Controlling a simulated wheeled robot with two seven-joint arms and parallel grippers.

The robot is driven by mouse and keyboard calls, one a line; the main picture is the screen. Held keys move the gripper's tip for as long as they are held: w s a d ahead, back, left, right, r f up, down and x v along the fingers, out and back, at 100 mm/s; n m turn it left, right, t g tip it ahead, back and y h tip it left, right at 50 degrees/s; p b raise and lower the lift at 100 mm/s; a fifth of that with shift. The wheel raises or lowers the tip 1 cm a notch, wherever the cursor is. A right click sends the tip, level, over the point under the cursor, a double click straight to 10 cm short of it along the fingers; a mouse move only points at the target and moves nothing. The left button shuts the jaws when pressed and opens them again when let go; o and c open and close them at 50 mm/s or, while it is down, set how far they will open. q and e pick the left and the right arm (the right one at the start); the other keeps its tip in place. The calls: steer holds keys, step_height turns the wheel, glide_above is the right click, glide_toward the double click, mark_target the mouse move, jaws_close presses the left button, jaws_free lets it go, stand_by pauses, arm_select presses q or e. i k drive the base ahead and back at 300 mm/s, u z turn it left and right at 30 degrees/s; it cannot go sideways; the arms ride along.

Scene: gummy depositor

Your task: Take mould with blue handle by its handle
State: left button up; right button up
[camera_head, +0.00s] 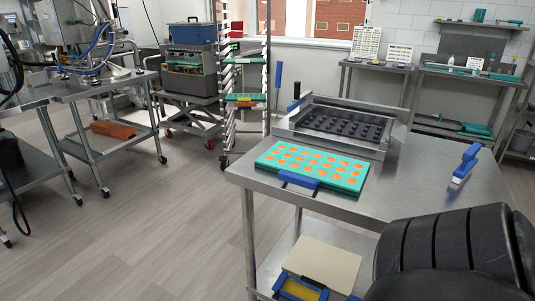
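The mould (312,165) is a flat teal tray with rows of orange rounds. It lies on the near left part of the steel table (420,190). Its blue handle (299,180) is on the near long side, at the table's front edge, and nothing is holding it. A black ridged arm part, apparently mine, fills the lower right corner and covers the table's near right part. Neither of my grippers shows in the head view.
A steel frame with a dark, studded plate (342,127) stands behind the mould. A blue-handled tool (466,163) is on the table's right side. The lower shelf holds a pale board (322,262) and a blue-framed yellow item (300,289). Open floor lies left of the table.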

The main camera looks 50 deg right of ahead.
mark_target(306, 167)
steer(key=z, duration=0.35)
steer(key=i, duration=0.85)
steer(key=z, duration=0.7)
